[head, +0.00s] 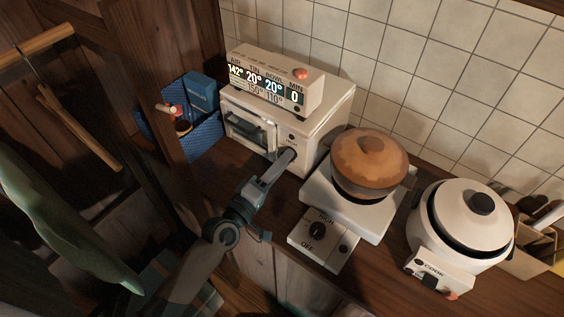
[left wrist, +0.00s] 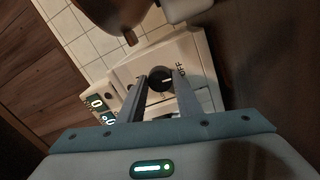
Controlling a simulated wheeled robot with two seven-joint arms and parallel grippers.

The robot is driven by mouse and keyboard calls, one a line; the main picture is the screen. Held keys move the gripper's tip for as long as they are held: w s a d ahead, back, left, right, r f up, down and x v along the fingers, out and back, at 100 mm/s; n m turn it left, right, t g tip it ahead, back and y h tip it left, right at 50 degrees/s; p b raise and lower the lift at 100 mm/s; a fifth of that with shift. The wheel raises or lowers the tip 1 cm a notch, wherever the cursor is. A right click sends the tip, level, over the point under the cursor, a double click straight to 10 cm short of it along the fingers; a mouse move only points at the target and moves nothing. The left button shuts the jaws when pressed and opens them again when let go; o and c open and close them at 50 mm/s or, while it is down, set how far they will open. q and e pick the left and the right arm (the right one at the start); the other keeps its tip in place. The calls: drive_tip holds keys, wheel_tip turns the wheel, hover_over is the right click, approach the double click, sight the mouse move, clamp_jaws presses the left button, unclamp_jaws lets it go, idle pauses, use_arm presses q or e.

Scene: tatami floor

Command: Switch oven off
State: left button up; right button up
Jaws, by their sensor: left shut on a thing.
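The oven (head: 318,128) is a white box on the counter with a glass door on its front. A display unit (head: 262,88) on top reads 142°, 20°, 20° and 0. My left gripper (head: 289,156) is at the lower right of the oven front and hides the knob in the head view. In the left wrist view, the dark round oven knob (left wrist: 161,79) with a pale mark sits between the fingers of my left gripper (left wrist: 159,76), which are shut on it. The letters OFF (left wrist: 182,69) show beside it. My right gripper is not in view.
Right of the oven, a brown lidded pot (head: 369,160) stands on a white hotplate (head: 384,222) with its own knob (head: 318,231). A white rice cooker (head: 462,228) is further right. A blue basket (head: 200,136) stands left of the oven, by a wooden post (head: 160,90).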

use_arm(q)
drive_tip(key=shift+n, duration=0.6)
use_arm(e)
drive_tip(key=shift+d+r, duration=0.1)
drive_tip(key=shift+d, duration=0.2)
use_arm(q)
drive_tip(key=o, duration=0.8)
drive_tip(key=shift+c, duration=0.2)
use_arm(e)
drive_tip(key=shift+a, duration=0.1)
